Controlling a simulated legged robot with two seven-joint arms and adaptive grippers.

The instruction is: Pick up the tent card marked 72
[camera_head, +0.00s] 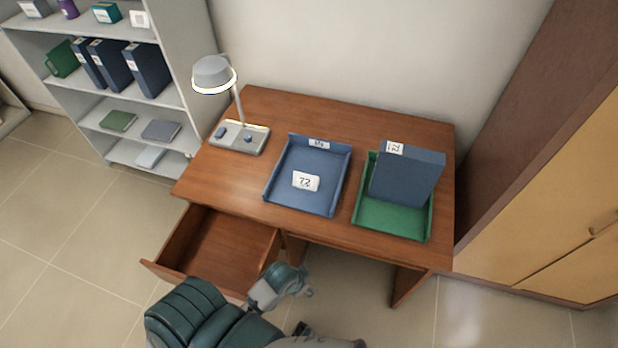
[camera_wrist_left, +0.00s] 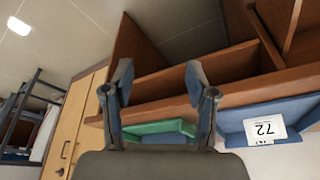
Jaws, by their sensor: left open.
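The white tent card marked 72 (camera_head: 305,182) stands in the blue tray (camera_head: 276,203) on the wooden desk. In the left wrist view the card (camera_wrist_left: 265,128) shows upside down at the lower right, in the blue tray (camera_wrist_left: 232,136). My left gripper (camera_head: 304,290) is low at the desk's front side, near the open drawer, apart from the card. In the left wrist view its two fingers (camera_wrist_left: 161,80) are spread with nothing held between them. My right gripper cannot be made out in either view.
An open, empty drawer (camera_head: 215,245) juts from the desk's left front. A green tray (camera_head: 390,217) holding a blue binder (camera_head: 408,177) is right of the blue tray. A lamp (camera_head: 214,75) stands at the back left. A shelf (camera_head: 185,60) is left and a wooden cabinet (camera_head: 560,190) right.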

